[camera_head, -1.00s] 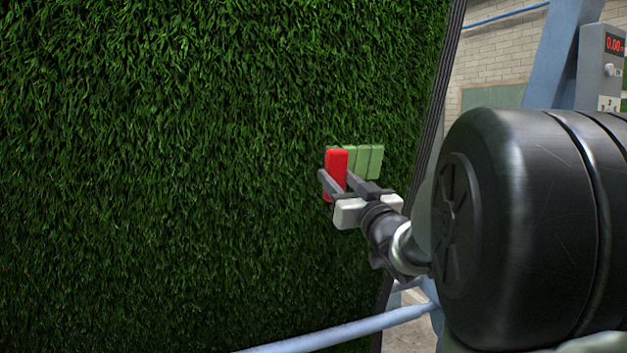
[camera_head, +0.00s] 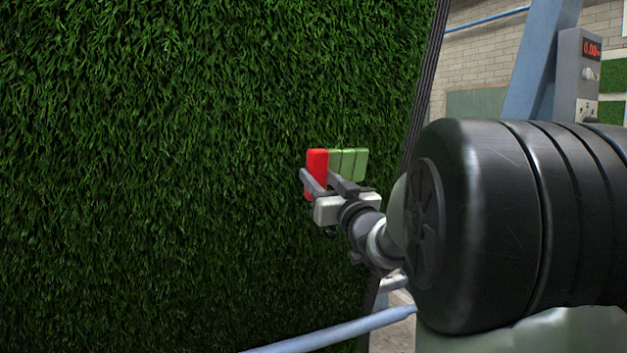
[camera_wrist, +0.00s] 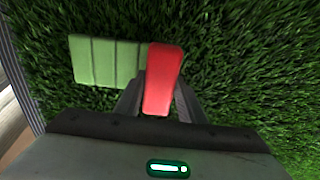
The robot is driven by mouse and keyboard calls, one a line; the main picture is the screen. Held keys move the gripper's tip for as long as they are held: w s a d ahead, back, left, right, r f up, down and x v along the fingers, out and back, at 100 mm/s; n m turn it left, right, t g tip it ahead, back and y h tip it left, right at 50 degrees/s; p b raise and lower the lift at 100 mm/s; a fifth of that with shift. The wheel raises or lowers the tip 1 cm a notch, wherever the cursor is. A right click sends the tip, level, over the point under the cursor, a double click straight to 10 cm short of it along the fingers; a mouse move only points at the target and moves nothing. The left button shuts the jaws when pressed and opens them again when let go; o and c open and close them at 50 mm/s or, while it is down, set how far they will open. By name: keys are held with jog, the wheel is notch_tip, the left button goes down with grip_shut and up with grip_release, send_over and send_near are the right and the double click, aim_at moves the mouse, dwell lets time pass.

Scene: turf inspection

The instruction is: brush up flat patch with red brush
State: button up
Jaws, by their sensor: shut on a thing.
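The turf (camera_head: 180,170) is a tall, upright panel of dark green grass. A flat patch (camera_head: 349,163) shows as a small, paler green rectangle of several upright strips near its right side. It is also at the upper left in the wrist view (camera_wrist: 105,62). My gripper (camera_head: 321,181) is shut on the red brush (camera_head: 317,160), which is a red block between the two fingers. In the wrist view, the brush (camera_wrist: 162,78) overlaps or adjoins the patch's right edge. The brush's far side is hidden, so I cannot tell whether it touches the turf.
The turf's dark right edge (camera_head: 421,110) stands close to the patch. A pale blue bar (camera_head: 340,331) crosses low in front. A blue-grey post (camera_head: 540,60) and a grey box with a red display (camera_head: 590,60) stand at the right, before a brick wall.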

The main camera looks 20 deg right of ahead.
jog(key=shift+w+r, duration=0.15)
jog(key=shift+w, duration=0.05)
jog(key=shift+d, duration=0.1)
jog(key=shift+d, duration=0.95)
jog(key=shift+w+d+p, duration=0.15)
jog(key=shift+d+p, duration=0.45)
jog(key=shift+d, duration=2.4)
jog(key=shift+d+r, duration=0.1)
jog(key=shift+d, duration=0.85)
jog(key=shift+d, duration=0.1)
jog(key=shift+w+d+p, duration=0.2)
jog(key=shift+d+p, duration=0.65)
jog(key=shift+d, duration=2.05)
jog(key=shift+s+a+b, duration=0.15)
jog(key=shift+a+b, duration=1.9)
jog(key=shift+a, duration=2.1)
